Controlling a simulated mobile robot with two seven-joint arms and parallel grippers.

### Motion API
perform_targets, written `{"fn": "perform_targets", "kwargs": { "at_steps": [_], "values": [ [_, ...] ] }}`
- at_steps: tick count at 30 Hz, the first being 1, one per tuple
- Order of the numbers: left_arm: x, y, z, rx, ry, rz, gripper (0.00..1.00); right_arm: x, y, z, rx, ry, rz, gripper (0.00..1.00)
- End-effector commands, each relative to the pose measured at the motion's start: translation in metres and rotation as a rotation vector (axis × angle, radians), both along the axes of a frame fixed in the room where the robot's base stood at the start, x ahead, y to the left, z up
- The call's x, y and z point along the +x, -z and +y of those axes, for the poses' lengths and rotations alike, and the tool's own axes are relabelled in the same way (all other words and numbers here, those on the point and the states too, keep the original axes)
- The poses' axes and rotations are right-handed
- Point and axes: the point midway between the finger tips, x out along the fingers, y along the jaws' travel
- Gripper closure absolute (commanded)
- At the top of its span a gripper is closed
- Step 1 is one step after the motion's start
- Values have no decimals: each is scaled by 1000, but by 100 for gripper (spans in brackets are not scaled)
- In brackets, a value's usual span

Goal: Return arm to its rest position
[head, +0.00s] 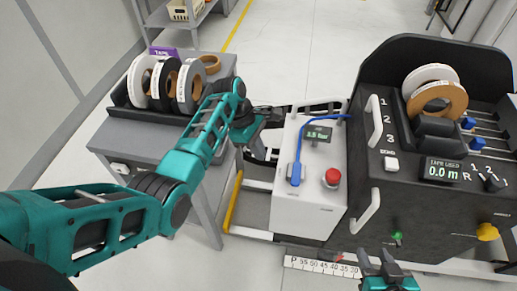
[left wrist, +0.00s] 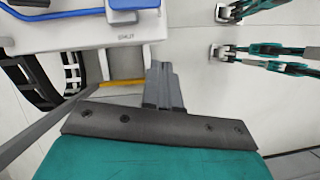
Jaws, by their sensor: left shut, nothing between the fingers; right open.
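My left arm reaches in from the left in the head view. Its gripper (head: 258,152) points down just left of the white control cabinet (head: 310,196). My right gripper (head: 376,258) is low in the head view, in front of the black machine (head: 425,206).
The cabinet has a blue lever (head: 296,172) and red button (head: 332,177). A ruler strip (head: 320,266) lies low in front. Open floor (head: 290,50) lies behind.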

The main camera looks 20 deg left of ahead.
Motion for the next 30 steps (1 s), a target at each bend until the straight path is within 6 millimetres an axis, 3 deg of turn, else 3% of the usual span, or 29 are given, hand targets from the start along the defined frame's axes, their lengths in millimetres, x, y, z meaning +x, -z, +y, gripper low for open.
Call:
{"fn": "perform_targets", "kwargs": {
  "at_steps": [16, 22, 27, 30],
  "values": [
    [-2, 4, 2, 5, 8, -13, 100, 0, 0, 0, 0, 0, 0, 57],
    [-24, 48, 21, 89, 148, -202, 100, 0, 0, 0, 0, 0, 0, 57],
    [-60, 84, 45, 251, 416, -482, 100, 0, 0, 0, -1, -1, 0, 57],
    [-84, 92, 52, 358, 599, -637, 100, 0, 0, 0, 0, 0, 1, 57]
  ]
}}
